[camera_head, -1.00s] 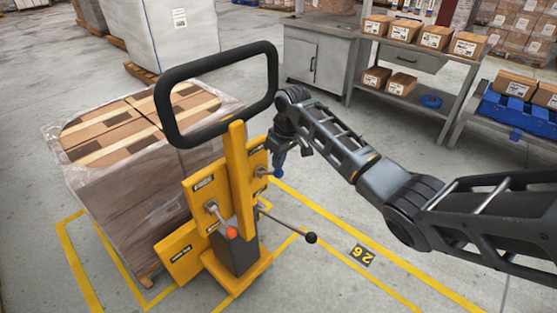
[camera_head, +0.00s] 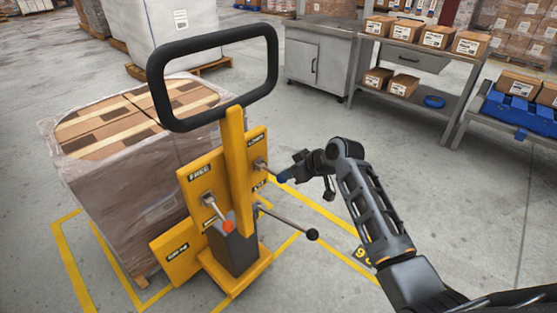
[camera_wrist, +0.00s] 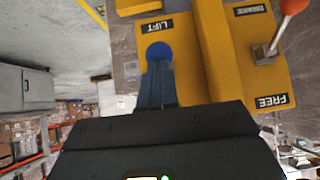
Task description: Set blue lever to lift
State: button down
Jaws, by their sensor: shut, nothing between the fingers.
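The blue lever (camera_head: 283,178) sticks out from the right yellow panel of the pallet truck. In the head view it slopes down and right from its pivot, between an upper label reading LOWER (camera_head: 256,139) and a lower, partly hidden one. In the wrist view its round blue knob (camera_wrist: 158,50) shows beside the LIFT label (camera_wrist: 159,27); its shaft is hidden. My gripper (camera_head: 292,174) is shut and empty, fingers pointing left at the knob. The fingers (camera_wrist: 158,82) end right at the knob in the wrist view; I cannot tell whether they touch it.
An orange-knobbed lever (camera_head: 228,226) stands on the left panel by FREE (camera_wrist: 270,101). A black-knobbed rod (camera_head: 312,234) juts out below my gripper. The black loop handle (camera_head: 215,75) rises above. A wrapped pallet load (camera_head: 95,190) is behind; the floor to the right is open.

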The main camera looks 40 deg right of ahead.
notch_tip(320, 180, down, 8)
jog(key=t+b, duration=0.7)
jog(key=b, duration=1.5)
jog(key=shift+r, duration=0.15)
jog(key=shift+b, duration=0.35)
jog(key=shift+s, duration=0.1)
